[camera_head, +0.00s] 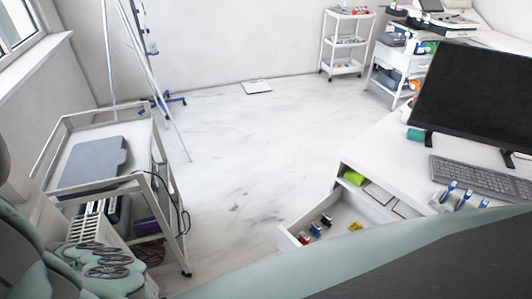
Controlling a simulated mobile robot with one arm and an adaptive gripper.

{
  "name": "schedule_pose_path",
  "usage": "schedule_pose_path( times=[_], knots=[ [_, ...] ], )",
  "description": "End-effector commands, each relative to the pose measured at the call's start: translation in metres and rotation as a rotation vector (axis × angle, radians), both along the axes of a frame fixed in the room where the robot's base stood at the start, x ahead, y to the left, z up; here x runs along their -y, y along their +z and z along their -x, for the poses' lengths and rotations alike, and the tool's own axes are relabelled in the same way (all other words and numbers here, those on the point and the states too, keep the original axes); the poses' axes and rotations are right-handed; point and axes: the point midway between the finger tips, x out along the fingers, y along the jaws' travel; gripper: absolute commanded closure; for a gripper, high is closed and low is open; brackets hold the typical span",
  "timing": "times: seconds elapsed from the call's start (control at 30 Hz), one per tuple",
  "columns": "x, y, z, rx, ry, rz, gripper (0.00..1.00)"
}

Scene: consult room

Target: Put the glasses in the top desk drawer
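A white desk (385,150) stands at the right. A drawer (291,242) below its top is pulled open toward the lower left. I cannot tell from this view whether this is the top drawer. I cannot make out the glasses anywhere. My gripper is not in view. A large teal and dark shape covers the lower right and hides part of the desk front.
A monitor (472,100) and keyboard (478,178) stand on the desk. A white cart (140,182) holding a grey folder-like item (95,163) stands at the left. A pole stand is behind it. A shelf trolley (346,42) stands at the back.

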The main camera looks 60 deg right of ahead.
Motion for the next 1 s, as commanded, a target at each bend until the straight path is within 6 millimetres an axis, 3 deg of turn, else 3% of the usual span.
schedule_pose_path(
  times=[0.37, 0.7, 1.0],
  knots=[
    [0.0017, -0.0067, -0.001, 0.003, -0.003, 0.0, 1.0],
    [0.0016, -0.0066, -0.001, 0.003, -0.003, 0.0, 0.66],
    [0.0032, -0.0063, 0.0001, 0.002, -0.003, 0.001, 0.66]
  ],
)
